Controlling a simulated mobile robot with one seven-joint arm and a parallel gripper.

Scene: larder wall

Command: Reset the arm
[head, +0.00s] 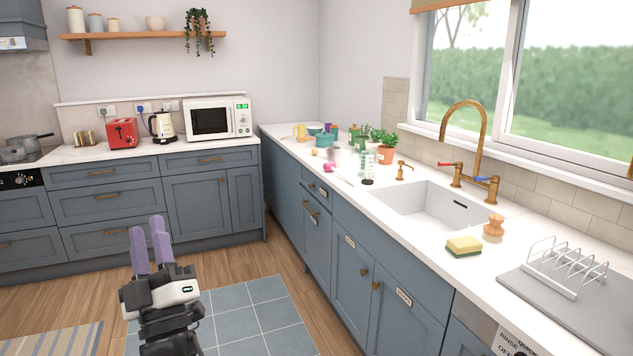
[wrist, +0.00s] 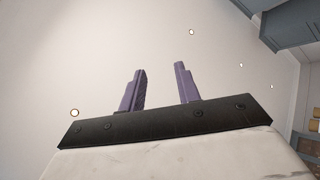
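My gripper (head: 149,245) shows low at the left of the head view, raised in front of the blue base cabinets with its purple fingers pointing up. In the wrist view my gripper (wrist: 160,88) has its two purple fingers apart with nothing between them. It touches no object. Behind the fingers the wrist view shows a plain pale surface with a few small round lights, which looks like the ceiling.
The right worktop (head: 405,225) holds a sink (head: 420,205), a sponge (head: 463,246), a toast rack (head: 565,268) and several small items. A red toaster (head: 122,133), kettle (head: 161,127) and microwave (head: 218,118) stand on the back counter. The floor (head: 245,262) around my gripper is clear.

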